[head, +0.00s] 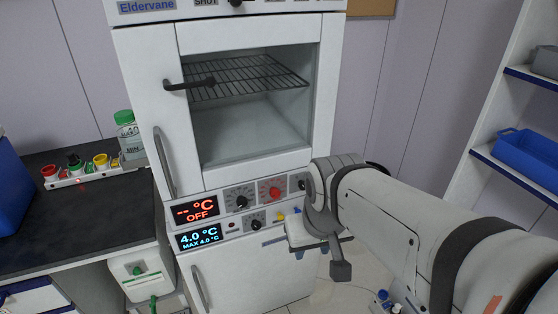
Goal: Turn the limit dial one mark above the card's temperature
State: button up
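A white cabinet (150,95) has a control panel below its windowed upper door. The panel has a black dial (241,202), a red dial (275,192) and another dial (298,182) partly hidden by my arm. A smaller dark knob (256,224) sits in the lower row. I cannot read the dial marks or tell which is the limit dial. The upper display (197,209) shows "-- °C OFF"; the lower display (199,237) shows "4.0 °C MAX 4.0 °C". No readable card shows. My gripper (305,238) is in front of the panel's lower right; its fingertips are unclear.
A dark counter (90,220) at left holds a rack with coloured caps (80,178) and a green-capped bottle (128,135). A shelf with a blue tray (528,155) stands at right. My arm fills the lower right. Small bottles (385,300) are low beside it.

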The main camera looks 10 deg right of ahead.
aim_at(274, 193)
jog(key=z, duration=0.8)
jog(key=k, duration=1.25)
jog(key=u, duration=0.45)
jog(key=i, duration=1)
jog(key=u, duration=0.05)
